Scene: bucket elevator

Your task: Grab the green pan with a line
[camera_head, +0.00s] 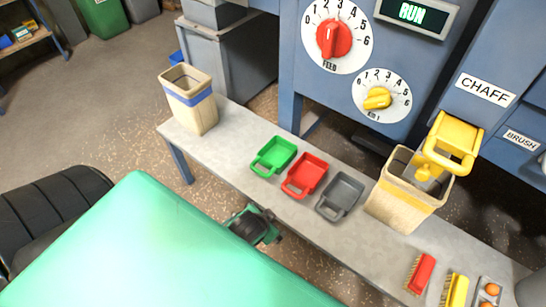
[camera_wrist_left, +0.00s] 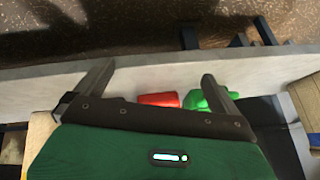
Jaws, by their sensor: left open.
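The green pan (camera_head: 277,153) lies on the grey bench, leftmost in a row of three small pans with handles toward the near edge. No line on it can be made out. My left gripper (camera_head: 262,228) is near the bench's near edge in the head view, apart from the pan. In the left wrist view its jaws (camera_wrist_left: 160,72) are spread and empty. Beyond them I see part of the green pan (camera_wrist_left: 217,100), partly hidden by the right finger, and part of the red pan (camera_wrist_left: 160,99). My right gripper is not in view.
The red pan (camera_head: 306,176) and grey pan (camera_head: 340,197) sit right of the green one. A tan bucket with a blue band (camera_head: 188,100) stands at the bench's (camera_head: 225,150) left end. Another tan bucket (camera_head: 399,201) stands under the yellow chute (camera_head: 452,142). Brushes (camera_head: 421,274) lie farther right.

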